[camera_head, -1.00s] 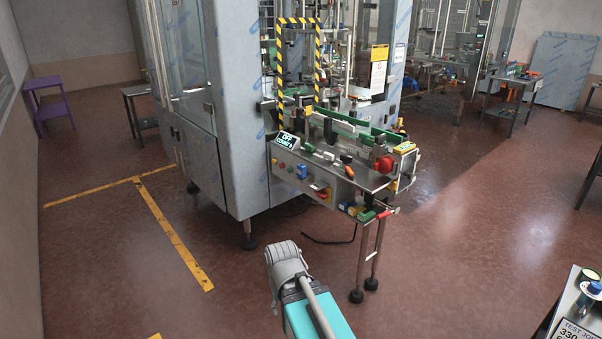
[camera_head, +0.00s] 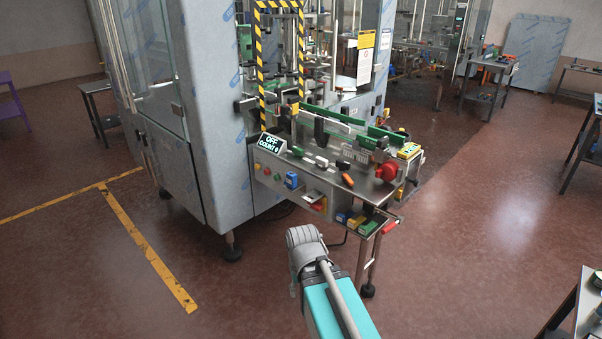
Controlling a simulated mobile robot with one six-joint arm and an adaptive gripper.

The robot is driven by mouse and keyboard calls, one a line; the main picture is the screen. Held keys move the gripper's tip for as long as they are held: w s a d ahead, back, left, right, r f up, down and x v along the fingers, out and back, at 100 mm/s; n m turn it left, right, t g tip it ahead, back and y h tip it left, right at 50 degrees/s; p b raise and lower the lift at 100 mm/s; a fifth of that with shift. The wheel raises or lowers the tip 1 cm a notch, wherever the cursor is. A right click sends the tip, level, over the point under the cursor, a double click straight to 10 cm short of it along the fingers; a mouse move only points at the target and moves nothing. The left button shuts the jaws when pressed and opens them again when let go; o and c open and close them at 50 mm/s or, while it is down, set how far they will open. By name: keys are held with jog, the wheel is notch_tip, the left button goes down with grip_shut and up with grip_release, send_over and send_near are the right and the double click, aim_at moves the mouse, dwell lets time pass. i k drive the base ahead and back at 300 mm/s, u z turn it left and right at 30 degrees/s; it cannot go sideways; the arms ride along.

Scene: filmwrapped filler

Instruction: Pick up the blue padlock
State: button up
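Two small blue things show on the front of the steel conveyor bench. One blue block (camera_head: 291,180) is on the sloping front panel, beside the push buttons. Another blue piece (camera_head: 344,216) is at the bench's lower front corner, in a row with a yellow piece (camera_head: 356,220) and a green piece (camera_head: 369,227). They are too small for me to tell which is the blue padlock. My arm, teal and grey, reaches up from the bottom toward the bench, with floor around it. My gripper's fingers do not show.
The bench (camera_head: 330,176) carries a red knob (camera_head: 387,171), an orange-handled item (camera_head: 347,180) and a display sign (camera_head: 272,144). A tall wrapped cabinet (camera_head: 220,120) stands at left. A table (camera_head: 588,300) is at lower right. The floor between is clear.

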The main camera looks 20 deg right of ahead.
aim_at(291, 177)
jog(key=z, duration=0.2)
jog(key=i, duration=1)
